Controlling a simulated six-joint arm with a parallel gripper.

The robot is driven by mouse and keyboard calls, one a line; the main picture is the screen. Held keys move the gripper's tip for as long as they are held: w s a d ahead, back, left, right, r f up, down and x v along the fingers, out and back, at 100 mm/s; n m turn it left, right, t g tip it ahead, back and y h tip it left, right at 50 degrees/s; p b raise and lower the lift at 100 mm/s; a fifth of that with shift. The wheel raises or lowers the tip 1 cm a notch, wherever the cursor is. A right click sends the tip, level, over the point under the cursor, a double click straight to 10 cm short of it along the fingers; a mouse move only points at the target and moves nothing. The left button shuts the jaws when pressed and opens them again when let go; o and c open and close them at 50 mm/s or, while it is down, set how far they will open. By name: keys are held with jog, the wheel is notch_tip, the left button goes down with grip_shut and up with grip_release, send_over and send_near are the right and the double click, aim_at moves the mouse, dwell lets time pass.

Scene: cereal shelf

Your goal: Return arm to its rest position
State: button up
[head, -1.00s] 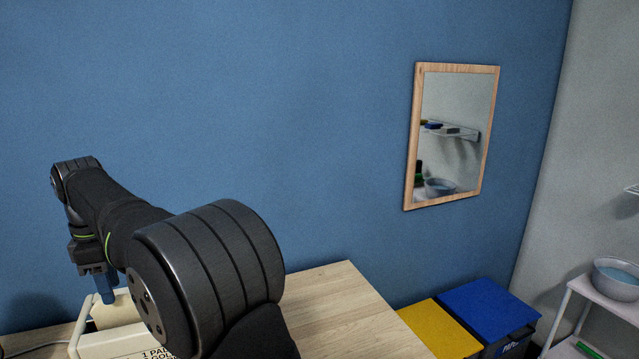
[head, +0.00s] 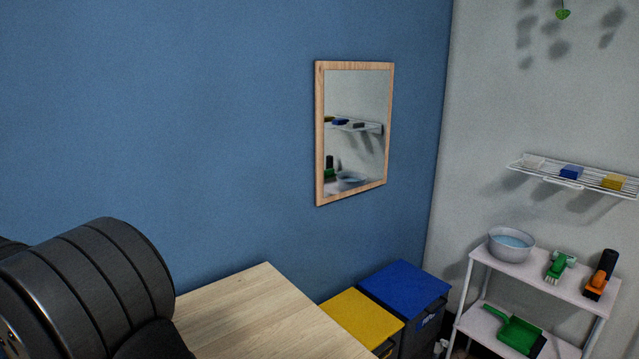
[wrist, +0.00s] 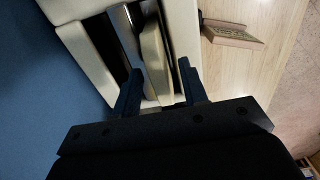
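In the wrist view my gripper (wrist: 160,82) shows its two dark fingers spread apart, with a visible gap between them. It is open, and I see nothing gripped. Beyond the fingertips is a cream-coloured container (wrist: 182,22) with a dark opening and a pale, rounded upright piece (wrist: 153,60) inside. The distance from the fingertips to it is hard to judge. In the head view only a thick black link of my arm shows at the lower left; the gripper and container are outside that picture.
A light wooden table (head: 255,310) is bare in its visible part. Yellow (head: 362,318) and blue (head: 405,285) lidded bins stand right of the table. A white shelf unit (head: 530,272) holds a bowl (head: 511,246).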

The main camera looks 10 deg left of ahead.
notch_tip(320, 180, up, 16)
notch_tip(320, 180, down, 16)
jog(key=shift+f, duration=0.25)
notch_tip(320, 180, up, 11)
jog(key=w+d+f+m, duration=0.2)
jog(key=w, duration=0.6)
jog(key=shift+m, duration=0.4)
